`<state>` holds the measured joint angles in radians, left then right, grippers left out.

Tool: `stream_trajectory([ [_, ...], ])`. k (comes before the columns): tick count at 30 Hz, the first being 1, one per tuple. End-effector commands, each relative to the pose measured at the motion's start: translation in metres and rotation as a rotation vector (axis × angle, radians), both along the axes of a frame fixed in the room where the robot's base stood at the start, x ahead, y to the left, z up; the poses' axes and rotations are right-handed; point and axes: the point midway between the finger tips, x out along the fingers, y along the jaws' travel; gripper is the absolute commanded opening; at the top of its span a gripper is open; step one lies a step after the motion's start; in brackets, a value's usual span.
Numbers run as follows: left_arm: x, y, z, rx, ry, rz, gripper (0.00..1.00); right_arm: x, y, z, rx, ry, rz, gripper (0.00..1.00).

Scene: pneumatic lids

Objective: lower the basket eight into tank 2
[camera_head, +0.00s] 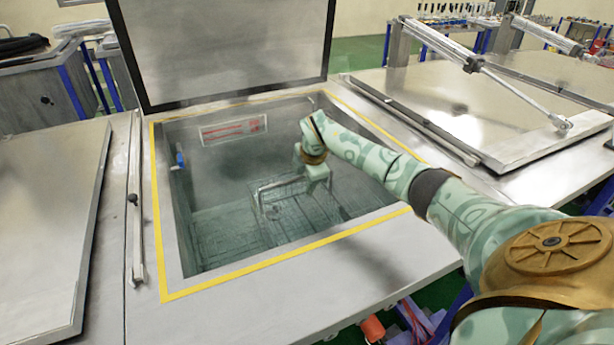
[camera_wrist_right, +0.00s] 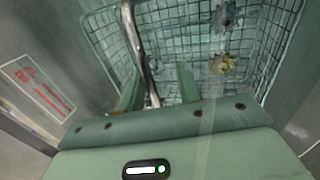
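The wire basket (camera_head: 308,208) is down inside the open tank (camera_head: 215,190), whose rim has a yellow border. Its bent metal handle (camera_wrist_right: 138,45) rises from it. My right gripper (camera_head: 316,182) reaches into the tank from the right, above the basket. In the right wrist view the gripper's two green fingers (camera_wrist_right: 160,88) are apart, with the handle bar passing between them, nearer the left finger. I cannot tell whether they touch. Two gear-like parts, one grey (camera_wrist_right: 223,15) and one brass-coloured (camera_wrist_right: 222,64), are in the basket. My left gripper is out of view.
The tank's lid (camera_head: 225,45) stands raised at the back. A red and white label (camera_head: 233,131) is on the inner wall, with a blue fitting (camera_head: 180,156) at the left. Closed metal lids lie at left (camera_head: 50,220) and right (camera_head: 490,100).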

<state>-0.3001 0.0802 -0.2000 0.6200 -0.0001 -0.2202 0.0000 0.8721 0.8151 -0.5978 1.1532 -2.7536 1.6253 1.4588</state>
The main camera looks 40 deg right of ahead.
Motion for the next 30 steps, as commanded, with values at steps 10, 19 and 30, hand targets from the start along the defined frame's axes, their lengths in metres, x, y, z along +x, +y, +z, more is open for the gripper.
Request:
stream_trajectory([
  [10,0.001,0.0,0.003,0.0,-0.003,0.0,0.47,-0.001,-0.002,0.01,-0.007,-0.008,0.0,0.34],
  [19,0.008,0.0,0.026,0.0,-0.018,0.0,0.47,-0.019,0.002,0.08,-0.008,-0.013,0.001,0.34],
  [30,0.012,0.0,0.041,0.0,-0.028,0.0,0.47,-0.041,0.01,0.151,-0.005,-0.008,-0.001,0.34],
])
